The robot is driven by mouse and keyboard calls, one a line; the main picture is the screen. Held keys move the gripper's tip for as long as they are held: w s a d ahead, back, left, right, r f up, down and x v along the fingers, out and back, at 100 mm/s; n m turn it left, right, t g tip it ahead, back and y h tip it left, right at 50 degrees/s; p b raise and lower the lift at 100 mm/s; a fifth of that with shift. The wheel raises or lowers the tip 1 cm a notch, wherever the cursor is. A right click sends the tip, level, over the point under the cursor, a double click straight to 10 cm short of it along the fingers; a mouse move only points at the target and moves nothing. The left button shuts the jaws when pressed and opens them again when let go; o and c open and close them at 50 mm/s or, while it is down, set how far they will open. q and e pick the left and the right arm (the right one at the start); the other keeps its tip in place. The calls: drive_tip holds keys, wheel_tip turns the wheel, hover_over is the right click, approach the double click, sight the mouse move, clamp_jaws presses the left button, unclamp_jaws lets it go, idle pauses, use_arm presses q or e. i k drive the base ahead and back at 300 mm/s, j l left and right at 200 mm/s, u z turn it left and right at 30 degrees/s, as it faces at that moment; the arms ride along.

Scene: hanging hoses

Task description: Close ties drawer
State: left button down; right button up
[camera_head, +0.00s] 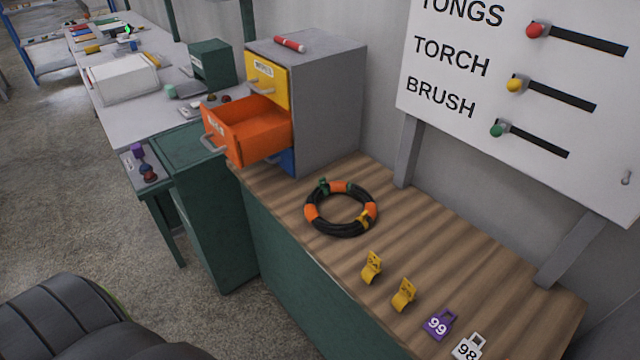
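A small grey cabinet (333,112) stands at the far left end of the wooden worktop. Its orange drawer (262,138) is pulled well out toward the left, with a grey handle and a label too small to read. I see no contents in the visible part of its inside. The yellow drawer (280,90) above it is shut, and its label is too small to read surely. A blue drawer (286,160) below is partly hidden by the orange one. I cannot read which drawer is labelled ties. Neither of my grippers is in view.
A black hose coil with orange bands (341,233) lies on the worktop (470,265) before the cabinet. Yellow clips (371,268) and numbered tags (439,324) lie nearer. A red marker (289,44) lies on the cabinet. A white slider board (520,90) stands behind at right.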

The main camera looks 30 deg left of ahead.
sight(249, 129)
drive_tip(key=u, duration=1.6)
